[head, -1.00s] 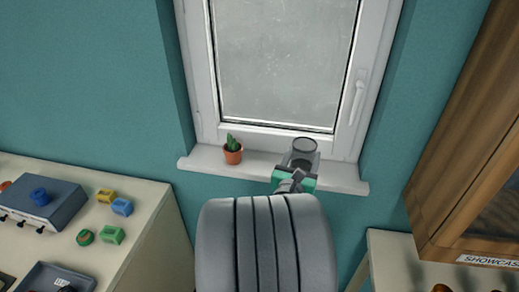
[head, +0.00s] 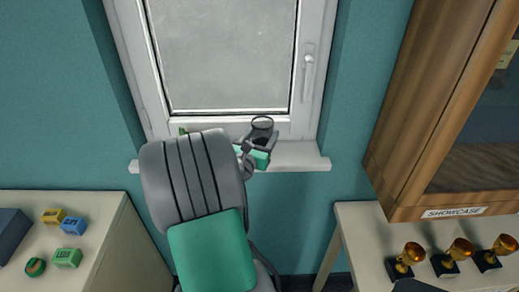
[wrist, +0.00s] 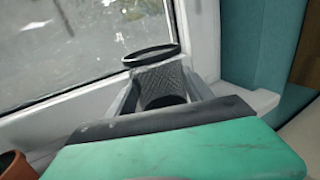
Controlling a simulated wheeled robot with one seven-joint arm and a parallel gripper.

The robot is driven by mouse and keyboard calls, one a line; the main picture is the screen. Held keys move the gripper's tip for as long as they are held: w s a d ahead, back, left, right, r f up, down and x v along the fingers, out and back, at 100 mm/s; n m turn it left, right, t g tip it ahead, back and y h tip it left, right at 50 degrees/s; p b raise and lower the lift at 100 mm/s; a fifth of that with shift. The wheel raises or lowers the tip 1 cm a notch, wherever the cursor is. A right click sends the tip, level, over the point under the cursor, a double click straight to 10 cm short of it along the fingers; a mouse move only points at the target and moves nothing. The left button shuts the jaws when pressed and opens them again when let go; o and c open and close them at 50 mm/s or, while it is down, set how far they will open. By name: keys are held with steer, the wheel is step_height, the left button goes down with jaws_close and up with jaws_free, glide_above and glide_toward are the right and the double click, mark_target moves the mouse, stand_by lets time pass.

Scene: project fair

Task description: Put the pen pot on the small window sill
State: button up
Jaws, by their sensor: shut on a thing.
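The pen pot (head: 262,123) is a dark grey mesh cup with a black rim. My gripper (head: 262,141) is shut on it, one finger on each side. In the wrist view the pot (wrist: 158,78) stands roughly upright between the fingers, its lower part partly hidden by the gripper body. The small window sill (head: 302,156) is a white ledge under the window. The pot is over or at the sill's right half, close to the window frame; whether its base touches the sill cannot be told.
A terracotta plant pot (wrist: 14,165) is at the wrist view's lower left; my arm mostly hides its plant (head: 183,131) in the head view. The sill's right end is bare. A wooden showcase (head: 440,110) and a trophy table (head: 350,222) stand right, a table with toy bricks (head: 67,257) left.

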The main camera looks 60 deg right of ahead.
mark_target(260, 144)
steer(key=shift+w+f, duration=0.35)
steer(key=shift+f, duration=0.05)
step_height(260, 144, down, 3)
steer(key=shift+w+d+f, duration=0.15)
steer(key=shift+f, duration=0.05)
steer(key=shift+r, duration=0.1)
steer(key=shift+b, duration=0.3)
steer(key=o, duration=1.1)
steer(key=shift+o, duration=0.2)
